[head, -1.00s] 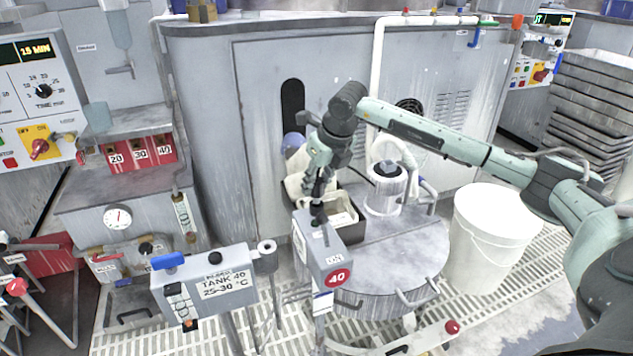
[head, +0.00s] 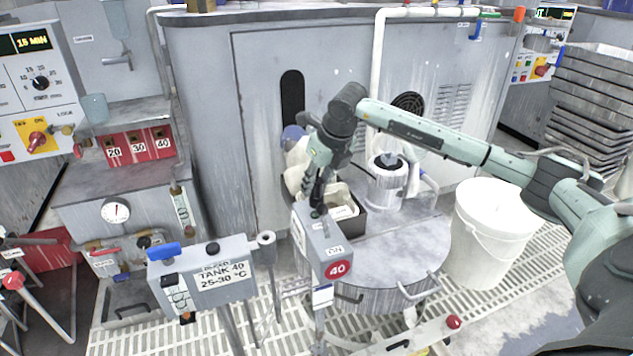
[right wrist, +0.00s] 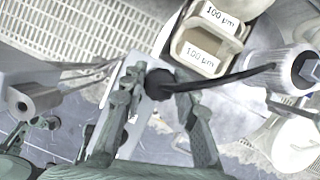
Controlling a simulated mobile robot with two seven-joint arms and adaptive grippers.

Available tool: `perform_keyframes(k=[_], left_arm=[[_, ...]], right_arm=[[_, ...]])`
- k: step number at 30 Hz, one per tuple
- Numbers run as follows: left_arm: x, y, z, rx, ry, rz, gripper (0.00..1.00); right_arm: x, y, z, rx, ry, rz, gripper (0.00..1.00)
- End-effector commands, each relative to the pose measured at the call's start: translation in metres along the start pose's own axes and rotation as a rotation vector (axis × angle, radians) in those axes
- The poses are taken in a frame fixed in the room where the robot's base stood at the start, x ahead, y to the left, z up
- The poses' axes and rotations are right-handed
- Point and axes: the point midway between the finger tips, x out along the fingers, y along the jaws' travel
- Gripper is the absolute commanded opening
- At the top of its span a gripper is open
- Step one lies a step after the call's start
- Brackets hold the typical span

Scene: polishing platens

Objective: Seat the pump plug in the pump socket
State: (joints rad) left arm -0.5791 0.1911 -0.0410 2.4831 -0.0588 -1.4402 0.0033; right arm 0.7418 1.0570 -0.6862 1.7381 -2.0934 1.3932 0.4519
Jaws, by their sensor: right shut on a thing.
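My right gripper (head: 318,196) points down at the top of the grey post box (head: 322,250) with the red 40 sign. In the right wrist view, its fingers (right wrist: 160,98) are shut on the black pump plug (right wrist: 158,84). A black cable (right wrist: 225,79) runs from the plug to the pump (right wrist: 300,72), which also shows in the head view (head: 386,180). The plug is at the top of the box. The pump socket is hidden beneath the plug and fingers, so I cannot tell how far in the plug sits. My left gripper is out of view.
A tray with white tubs labelled 100 µm (right wrist: 200,58) stands close behind the box on the round lid (head: 395,250). The TANK 40 box (head: 205,290) and its grey tube holder (head: 266,242) stand left. A white bucket (head: 490,235) stands right.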

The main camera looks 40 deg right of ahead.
Motion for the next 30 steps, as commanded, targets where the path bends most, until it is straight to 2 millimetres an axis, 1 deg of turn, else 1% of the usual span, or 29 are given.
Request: perform_keyframes(k=[2,3,9,17,20,23,30], left_arm=[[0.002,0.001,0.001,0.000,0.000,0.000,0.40],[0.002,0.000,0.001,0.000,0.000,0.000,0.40],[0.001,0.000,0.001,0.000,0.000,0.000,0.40],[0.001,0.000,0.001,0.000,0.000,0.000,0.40],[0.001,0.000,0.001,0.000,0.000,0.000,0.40],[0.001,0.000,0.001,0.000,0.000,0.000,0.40],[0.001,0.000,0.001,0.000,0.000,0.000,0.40]], right_arm=[[0.003,0.000,-0.001,0.000,0.000,0.000,0.00],[0.003,0.000,-0.001,0.000,-0.001,0.000,0.30],[0.002,0.000,-0.001,0.000,0.000,0.000,0.53],[0.002,0.000,-0.001,0.000,0.000,0.000,0.53],[-0.003,0.000,0.000,0.000,-0.001,0.000,0.53],[-0.017,-0.001,0.001,-0.001,-0.004,-0.001,0.53],[-0.068,-0.001,0.001,-0.001,-0.006,-0.002,0.53]])
